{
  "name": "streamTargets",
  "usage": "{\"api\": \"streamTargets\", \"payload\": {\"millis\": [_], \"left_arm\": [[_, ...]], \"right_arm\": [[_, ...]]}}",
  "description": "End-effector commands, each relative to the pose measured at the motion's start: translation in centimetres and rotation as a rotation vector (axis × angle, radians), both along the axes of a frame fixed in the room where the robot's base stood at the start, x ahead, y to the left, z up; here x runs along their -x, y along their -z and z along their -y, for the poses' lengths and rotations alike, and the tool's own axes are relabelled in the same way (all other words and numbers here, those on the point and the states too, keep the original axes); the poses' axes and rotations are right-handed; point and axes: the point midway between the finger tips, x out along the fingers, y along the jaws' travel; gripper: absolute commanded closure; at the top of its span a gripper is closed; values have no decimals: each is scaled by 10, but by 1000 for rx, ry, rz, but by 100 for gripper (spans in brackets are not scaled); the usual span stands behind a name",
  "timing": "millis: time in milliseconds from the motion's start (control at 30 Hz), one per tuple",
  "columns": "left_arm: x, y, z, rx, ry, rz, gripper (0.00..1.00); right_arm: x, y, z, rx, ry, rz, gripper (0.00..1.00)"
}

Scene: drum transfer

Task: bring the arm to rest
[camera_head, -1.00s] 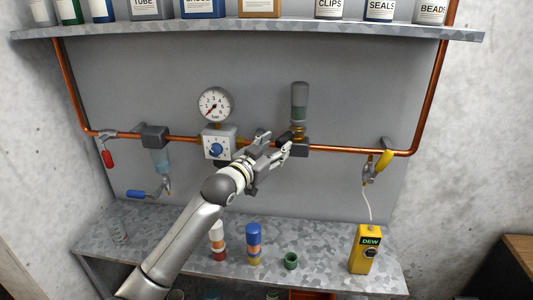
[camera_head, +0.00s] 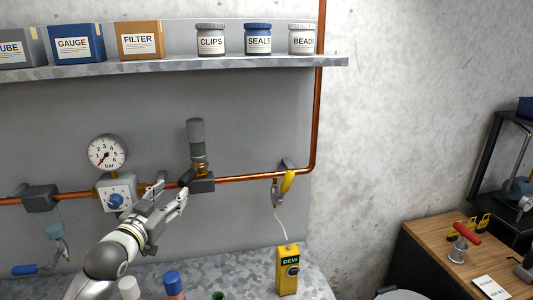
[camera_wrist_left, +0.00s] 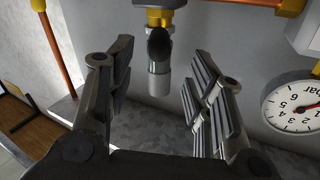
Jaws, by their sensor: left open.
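My left arm comes in from the lower left of the head view. Its gripper (camera_head: 169,193) is open, with nothing held between its fingers. It is in front of the copper pipe, left of and slightly below the upright grey-capped canister (camera_head: 196,137) on its dark block (camera_head: 203,183). In the left wrist view, which shows the scene upside down, the canister (camera_wrist_left: 160,82) and a dark knob (camera_wrist_left: 160,44) appear beyond the gap between the two spread fingers (camera_wrist_left: 157,92). My right gripper is not in view.
A pressure gauge (camera_head: 107,153) and a white box with a blue knob (camera_head: 116,192) are left of the gripper. The copper pipe (camera_head: 240,178) runs right to a yellow-handled valve (camera_head: 287,181).

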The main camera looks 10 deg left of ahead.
Motion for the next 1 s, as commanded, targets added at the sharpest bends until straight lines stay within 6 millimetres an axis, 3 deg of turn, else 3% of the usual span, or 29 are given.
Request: {"api": "streamTargets", "payload": {"millis": [133, 267, 400, 533, 633, 800, 967, 1000], "left_arm": [[13, 41, 17, 2, 7, -98, 52], [48, 113, 48, -1, 14, -293, 52], [113, 193, 84, -2, 16, -547, 52], [184, 247, 111, -2, 12, -771, 52], [232, 271, 125, 2, 5, -913, 52], [303, 293, 143, 13, -7, -1105, 52], [362, 302, 155, 26, -20, -1263, 52], [360, 311, 154, 23, -23, -1271, 52]], "right_arm": [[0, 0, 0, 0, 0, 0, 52], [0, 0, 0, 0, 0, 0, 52], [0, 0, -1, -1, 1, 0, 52], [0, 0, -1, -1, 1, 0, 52], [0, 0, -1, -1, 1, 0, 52], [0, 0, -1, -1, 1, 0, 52], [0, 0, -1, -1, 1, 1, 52], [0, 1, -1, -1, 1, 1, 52]]}}
